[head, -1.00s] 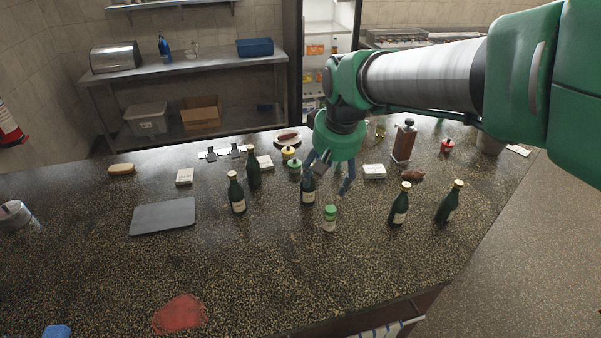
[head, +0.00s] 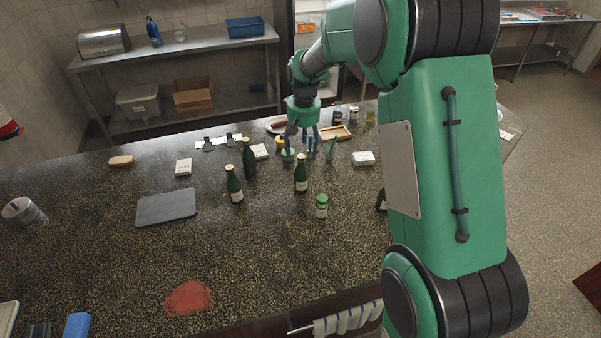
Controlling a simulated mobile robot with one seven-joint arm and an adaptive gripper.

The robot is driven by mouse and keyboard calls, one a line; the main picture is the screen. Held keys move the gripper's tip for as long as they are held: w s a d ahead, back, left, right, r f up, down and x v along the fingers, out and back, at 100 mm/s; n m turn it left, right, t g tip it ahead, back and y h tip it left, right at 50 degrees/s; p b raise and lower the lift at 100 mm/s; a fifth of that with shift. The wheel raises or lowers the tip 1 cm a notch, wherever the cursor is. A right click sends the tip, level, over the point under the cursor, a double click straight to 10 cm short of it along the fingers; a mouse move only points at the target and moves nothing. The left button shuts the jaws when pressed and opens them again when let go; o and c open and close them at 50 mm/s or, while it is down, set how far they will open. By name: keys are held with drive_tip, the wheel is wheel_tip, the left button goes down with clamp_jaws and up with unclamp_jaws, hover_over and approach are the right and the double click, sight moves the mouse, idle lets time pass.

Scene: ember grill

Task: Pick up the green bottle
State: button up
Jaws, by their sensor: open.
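Several dark green bottles with pale labels stand upright on the speckled counter. One bottle (head: 301,174) stands in the middle, just in front of my gripper (head: 301,147) in this view. My gripper points down with its fingers apart, and nothing shows between them; I cannot tell whether it touches anything. Two more bottles stand to the left, a front one (head: 234,186) and one behind it (head: 249,160). Another bottle (head: 381,201) at the right is mostly hidden behind my arm.
A green-capped shaker (head: 321,206) stands in front of the middle bottle. A small white box (head: 363,158) is to its right, and a yellow-topped jar (head: 280,142) is near my gripper. A grey board (head: 166,207) lies left. The front middle of the counter (head: 260,245) is clear.

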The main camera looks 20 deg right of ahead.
drive_tip(key=p, duration=0.2)
hover_over(301, 168)
drive_tip(key=w, duration=0.2)
drive_tip(key=shift+g, duration=0.4)
drive_tip(key=f, duration=0.5)
drive_tip(key=shift+d+f, duration=0.3)
drive_tip(key=shift+f, duration=0.1)
drive_tip(key=shift+s+f, duration=0.1)
drive_tip(key=shift+f, duration=0.05)
wheel_tip(301, 168, down, 8)
drive_tip(key=shift+f, duration=0.15)
drive_tip(key=shift+f, duration=0.1)
drive_tip(key=shift+s+a+f+p, duration=0.15)
drive_tip(key=shift+f+p, duration=0.25)
drive_tip(key=shift+f, duration=2.1)
